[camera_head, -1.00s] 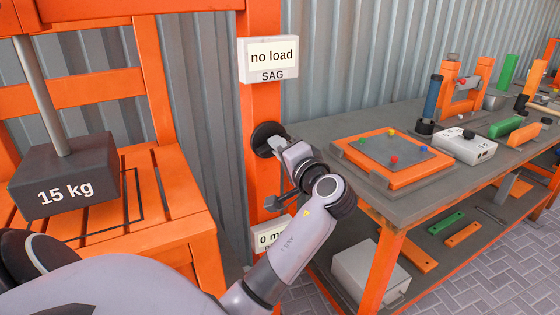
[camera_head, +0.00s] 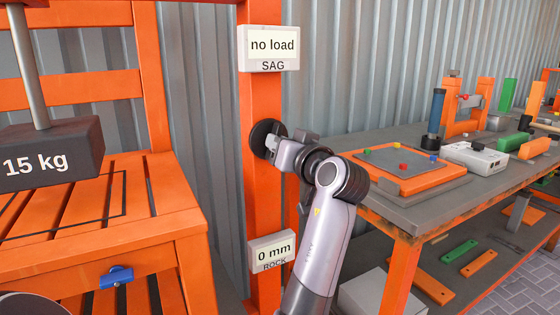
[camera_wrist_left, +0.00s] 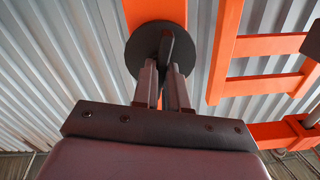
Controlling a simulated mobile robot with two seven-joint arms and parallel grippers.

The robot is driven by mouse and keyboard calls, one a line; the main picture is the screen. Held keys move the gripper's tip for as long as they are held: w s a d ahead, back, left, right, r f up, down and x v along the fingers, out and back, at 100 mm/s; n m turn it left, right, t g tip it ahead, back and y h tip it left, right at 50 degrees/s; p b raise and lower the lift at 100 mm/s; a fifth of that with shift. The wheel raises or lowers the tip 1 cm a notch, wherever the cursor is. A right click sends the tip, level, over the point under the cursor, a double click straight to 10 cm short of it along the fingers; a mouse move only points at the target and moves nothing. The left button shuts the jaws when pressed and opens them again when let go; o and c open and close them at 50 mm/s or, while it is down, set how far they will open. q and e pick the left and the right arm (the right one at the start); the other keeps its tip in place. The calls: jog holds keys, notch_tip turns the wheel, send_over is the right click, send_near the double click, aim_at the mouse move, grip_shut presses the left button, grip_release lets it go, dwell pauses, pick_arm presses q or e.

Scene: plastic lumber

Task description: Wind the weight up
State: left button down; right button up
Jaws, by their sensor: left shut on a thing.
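The dark grey weight (camera_head: 60,155), marked "15 kg", hangs upright on a grey rod (camera_head: 24,70) above the slatted orange bench seat (camera_head: 160,205). It is apart from the slats, and its left side is cut off. A round black disc (camera_head: 258,134) sits on the orange post (camera_head: 262,195). My left gripper (camera_head: 282,150) is at the disc. In the left wrist view the gripper (camera_wrist_left: 163,82) is shut on the dark handle (camera_wrist_left: 168,46) in front of the disc (camera_wrist_left: 149,58). My right gripper is out of view.
A sign on the post reads "no load", SAG (camera_head: 269,48); a lower one reads "0 mm" (camera_head: 271,252). A blue fitting (camera_head: 116,277) is on the bench front. A cluttered grey worktable (camera_head: 405,212) stands close right of my arm. A corrugated wall is behind.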

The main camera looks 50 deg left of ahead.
pick_arm(q)
jog(key=shift+s+f+n+b, duration=0.15)
jog(key=shift+n+b, duration=3.25)
jog(key=shift+n, duration=1.95)
jog(key=shift+s+f+n+b, duration=0.1)
jog(key=shift+n+b, duration=3.25)
jog(key=shift+n, duration=2)
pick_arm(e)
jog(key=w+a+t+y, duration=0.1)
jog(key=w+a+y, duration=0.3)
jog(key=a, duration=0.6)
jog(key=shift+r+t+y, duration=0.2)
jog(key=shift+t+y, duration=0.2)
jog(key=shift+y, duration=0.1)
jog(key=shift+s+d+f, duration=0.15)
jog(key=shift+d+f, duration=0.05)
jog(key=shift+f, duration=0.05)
pick_arm(q)
jog(key=c, duration=1.2)
grip_release()
jog(key=shift+o, duration=0.2)
jog(key=shift+d, duration=0.1)
jog(key=b+v, duration=0.1)
jog(key=v, duration=0.6)
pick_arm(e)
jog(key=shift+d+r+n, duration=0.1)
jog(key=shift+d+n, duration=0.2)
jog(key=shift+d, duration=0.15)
